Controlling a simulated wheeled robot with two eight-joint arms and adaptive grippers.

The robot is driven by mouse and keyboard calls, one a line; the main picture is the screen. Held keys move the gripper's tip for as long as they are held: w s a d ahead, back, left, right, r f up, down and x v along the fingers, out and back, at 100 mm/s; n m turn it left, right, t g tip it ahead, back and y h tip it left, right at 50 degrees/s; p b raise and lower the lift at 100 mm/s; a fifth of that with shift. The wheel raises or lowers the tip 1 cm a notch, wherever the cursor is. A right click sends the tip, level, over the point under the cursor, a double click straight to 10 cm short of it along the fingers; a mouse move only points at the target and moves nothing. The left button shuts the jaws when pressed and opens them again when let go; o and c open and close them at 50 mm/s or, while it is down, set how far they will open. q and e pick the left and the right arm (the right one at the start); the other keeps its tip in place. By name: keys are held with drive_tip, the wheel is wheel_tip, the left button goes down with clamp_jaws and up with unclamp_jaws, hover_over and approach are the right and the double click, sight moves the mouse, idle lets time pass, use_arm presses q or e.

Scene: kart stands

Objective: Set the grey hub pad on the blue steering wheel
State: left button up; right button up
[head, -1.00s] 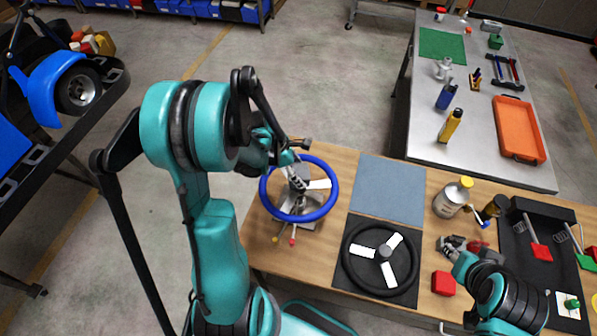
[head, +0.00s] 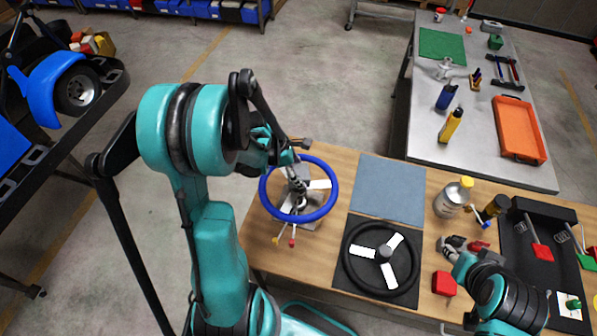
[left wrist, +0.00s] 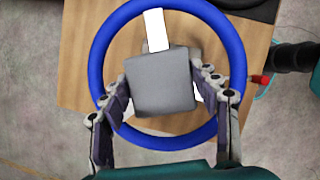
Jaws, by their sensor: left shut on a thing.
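The blue steering wheel (head: 335,195) lies on a stand at the left end of the wooden table; its white spokes show. My left gripper (head: 297,184) is over its middle, inside the ring as seen from the head. In the left wrist view the left gripper (left wrist: 160,92) is shut on the grey hub pad (left wrist: 160,75), a square block. The pad covers the wheel's centre there; I cannot tell whether it touches. The blue rim also shows in the left wrist view (left wrist: 97,60). My right gripper (head: 452,245) is low over the table at the right; its fingers are unclear.
A black steering wheel (head: 412,268) lies on a dark mat beside a blue-grey mat (head: 390,188). A red block (head: 444,283), a can (head: 450,200) and a black tray (head: 520,255) are further right. A metal table (head: 470,140) stands behind.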

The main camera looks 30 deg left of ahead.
use_arm(q)
drive_tip(key=shift+f+b, duration=0.6)
drive_tip(key=o, duration=0.9)
drive_tip(key=p+v, duration=0.7)
drive_tip(key=v, duration=0.4)
drive_tip(key=shift+r, duration=0.1)
idle(0.5)
